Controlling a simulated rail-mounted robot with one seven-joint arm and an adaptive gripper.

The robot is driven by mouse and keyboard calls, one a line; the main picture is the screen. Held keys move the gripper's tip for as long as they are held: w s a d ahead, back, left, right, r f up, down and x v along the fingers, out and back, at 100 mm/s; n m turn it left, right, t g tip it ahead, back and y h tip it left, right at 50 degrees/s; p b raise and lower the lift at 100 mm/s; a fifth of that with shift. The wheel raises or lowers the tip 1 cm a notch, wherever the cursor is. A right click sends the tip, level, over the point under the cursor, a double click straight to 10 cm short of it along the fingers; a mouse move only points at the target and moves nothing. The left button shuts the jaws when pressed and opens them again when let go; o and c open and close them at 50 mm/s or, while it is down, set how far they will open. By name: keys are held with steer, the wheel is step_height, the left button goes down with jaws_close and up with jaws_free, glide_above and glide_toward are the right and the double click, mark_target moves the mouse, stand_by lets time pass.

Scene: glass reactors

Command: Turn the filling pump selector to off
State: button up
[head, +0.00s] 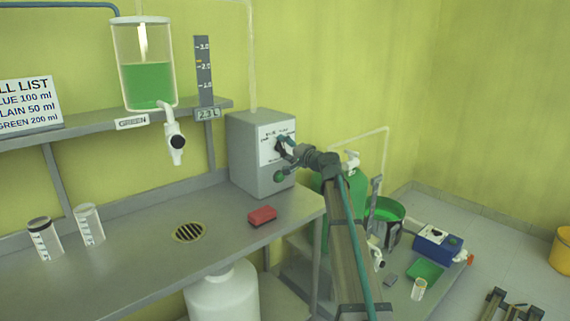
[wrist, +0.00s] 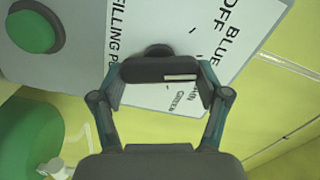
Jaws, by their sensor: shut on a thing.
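The filling pump selector is a black knob (wrist: 150,70) with a white mark, on a white label (wrist: 185,30) on the front of a grey box (head: 255,155). My gripper (head: 290,150) is at that front; in the wrist view its two fingers (wrist: 160,76) are closed on the knob's two ends. The knob's white mark lies toward the right in the wrist view. The label's words OFF and BLUE are at its upper right and GREEN is below the knob. Another word is partly hidden by a finger, so the exact setting is unclear.
A round green button (wrist: 33,32) is on the box beside the label. A red block (head: 262,215) lies on the grey bench (head: 150,255) in front. A vessel of green liquid (head: 147,75) stands on the shelf at left.

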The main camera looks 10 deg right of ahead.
steer(key=n+b, duration=0.5)
steer(key=b, duration=0.2)
steer(key=shift+a+f+b, duration=0.1)
steer(key=shift+f+b, duration=0.05)
steer(key=shift+b, duration=0.15)
steer(key=n+b, duration=0.3)
steer(key=shift+s+r, duration=0.1)
steer(key=shift+r, duration=0.3)
steer(key=o, duration=1.2)
steer(key=shift+c, duration=0.2)
steer(key=v, duration=1.2)
